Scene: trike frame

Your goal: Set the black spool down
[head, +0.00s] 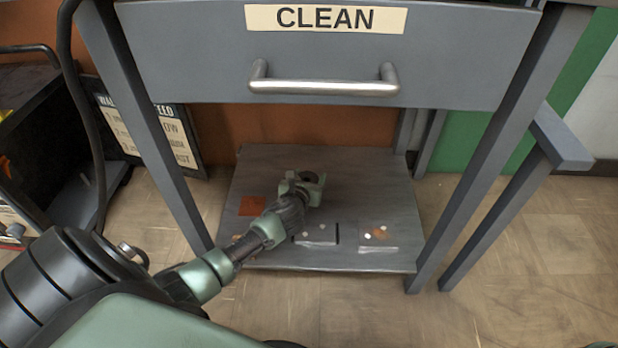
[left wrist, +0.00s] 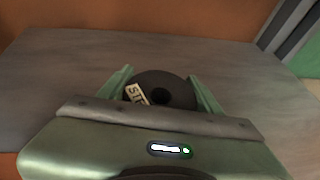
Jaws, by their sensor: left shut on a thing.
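My left gripper (head: 304,185) reaches down over the low grey shelf (head: 370,185) under the table. It is shut on the black spool (head: 309,177), which shows dark between the fingers. In the left wrist view the black spool (left wrist: 165,86) is a round disc with a dark centre hole and a pale label with partly hidden letters. The green fingers of the left gripper (left wrist: 162,85) stand on either side of it. The near part of the spool is hidden by the gripper body. I cannot tell whether the spool touches the shelf. My right gripper is not in view.
A grey drawer (head: 200,55) marked CLEAN, with a metal handle (head: 325,87), overhangs the shelf. Table legs (head: 505,130) stand at both sides. An orange-brown square (head: 252,206) and small flat trays (head: 378,236) with bits lie on the shelf. Its back right is clear.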

